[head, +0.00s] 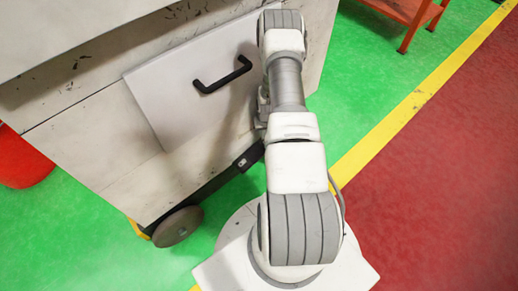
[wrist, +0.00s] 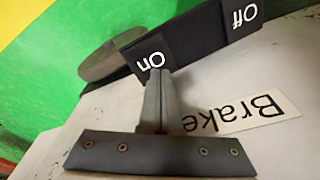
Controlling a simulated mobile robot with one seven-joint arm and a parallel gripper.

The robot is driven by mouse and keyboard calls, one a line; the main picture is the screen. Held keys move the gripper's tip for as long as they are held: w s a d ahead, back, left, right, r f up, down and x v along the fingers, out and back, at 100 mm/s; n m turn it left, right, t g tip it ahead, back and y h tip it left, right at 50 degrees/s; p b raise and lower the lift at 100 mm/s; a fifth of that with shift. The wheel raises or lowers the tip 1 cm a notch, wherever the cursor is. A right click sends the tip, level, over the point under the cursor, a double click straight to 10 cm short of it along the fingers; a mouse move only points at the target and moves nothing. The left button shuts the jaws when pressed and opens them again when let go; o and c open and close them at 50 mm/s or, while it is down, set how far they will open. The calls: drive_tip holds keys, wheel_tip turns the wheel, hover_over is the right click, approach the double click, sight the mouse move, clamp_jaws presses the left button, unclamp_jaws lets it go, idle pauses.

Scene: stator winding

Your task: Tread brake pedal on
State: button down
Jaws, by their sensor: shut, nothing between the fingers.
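The brake pedal (wrist: 190,45) is a black bar in the wrist view, with "On" in white at its left end and "Off" at its right end. In the head view a dark part of it (head: 247,158) shows low on the cabinet, beside my arm. My gripper (wrist: 157,76) is shut and empty. Its fingertips are at the lower edge of the "On" end; I cannot tell whether they touch it. In the head view the gripper is hidden behind my arm.
A white cabinet (head: 75,140) with a black door handle (head: 222,75) stands at left. A "Brake" label (wrist: 235,115) is near the pedal. A grey wheel (head: 178,227) sits at the cabinet's base. An orange rack (head: 405,12) is at upper right.

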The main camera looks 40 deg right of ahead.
drive_tip(key=shift+a+f+b, duration=0.1)
drive_tip(key=shift+f+b, duration=1.15)
drive_tip(key=shift+f, duration=0.2)
idle(0.6)
drive_tip(key=shift+r+p, duration=2.2)
drive_tip(key=shift+r, duration=1.4)
